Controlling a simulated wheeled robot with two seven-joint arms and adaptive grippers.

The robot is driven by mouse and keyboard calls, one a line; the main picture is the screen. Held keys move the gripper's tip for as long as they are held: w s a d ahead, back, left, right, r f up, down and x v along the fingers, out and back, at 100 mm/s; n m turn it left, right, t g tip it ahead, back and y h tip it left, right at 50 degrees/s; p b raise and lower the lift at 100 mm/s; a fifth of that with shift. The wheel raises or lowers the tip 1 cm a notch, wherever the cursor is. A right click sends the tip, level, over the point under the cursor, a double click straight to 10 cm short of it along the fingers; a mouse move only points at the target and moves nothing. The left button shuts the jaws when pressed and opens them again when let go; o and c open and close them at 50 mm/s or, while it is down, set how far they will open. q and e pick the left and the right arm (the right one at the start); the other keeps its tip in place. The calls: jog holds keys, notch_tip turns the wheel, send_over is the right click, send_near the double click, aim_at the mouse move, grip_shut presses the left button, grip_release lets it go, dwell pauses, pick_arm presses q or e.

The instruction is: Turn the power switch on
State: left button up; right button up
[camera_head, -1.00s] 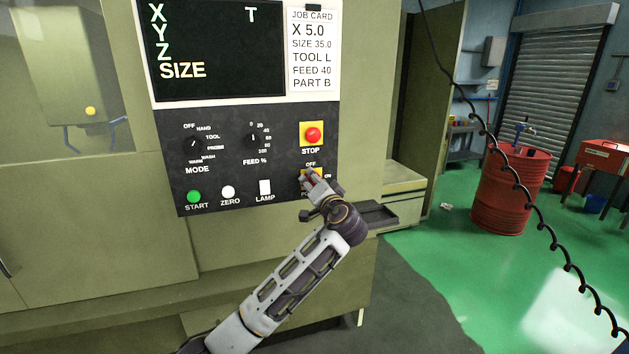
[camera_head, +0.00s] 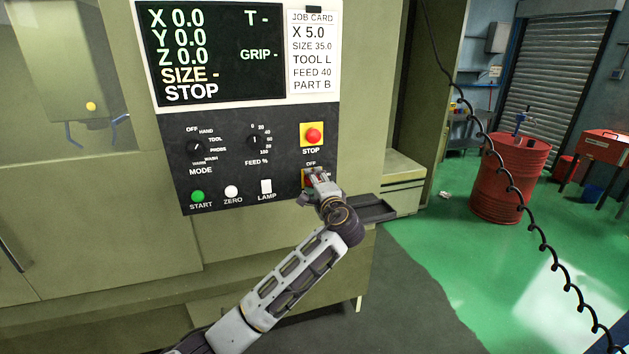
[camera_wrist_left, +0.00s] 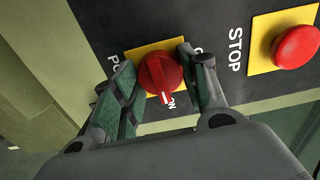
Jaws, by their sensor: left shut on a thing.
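The power switch is a red rotary knob (camera_wrist_left: 160,72) on a yellow plate (camera_wrist_left: 143,50) in the left wrist view. Its white pointer mark is toward the ON label. My left gripper (camera_wrist_left: 158,70) is shut on the knob, one finger on each side. In the head view my left gripper (camera_head: 315,178) reaches the lower right of the control panel (camera_head: 232,130) and hides most of the switch. The screen (camera_head: 215,50) is lit with X, Y and Z at 0.0 and STOP. My right gripper is not in view.
The red stop button (camera_head: 313,135) sits just above the switch. Mode and feed dials, start (camera_head: 197,196) and zero buttons and a lamp switch (camera_head: 266,187) are to the left. A coiled cable (camera_head: 508,182) hangs at the right, before a red drum (camera_head: 508,185).

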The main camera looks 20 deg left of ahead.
pick_arm(q)
jog(key=shift+m, duration=0.3)
jog(key=o, duration=1.1)
jog(key=v, duration=1.2)
jog(key=shift+d, duration=0.1)
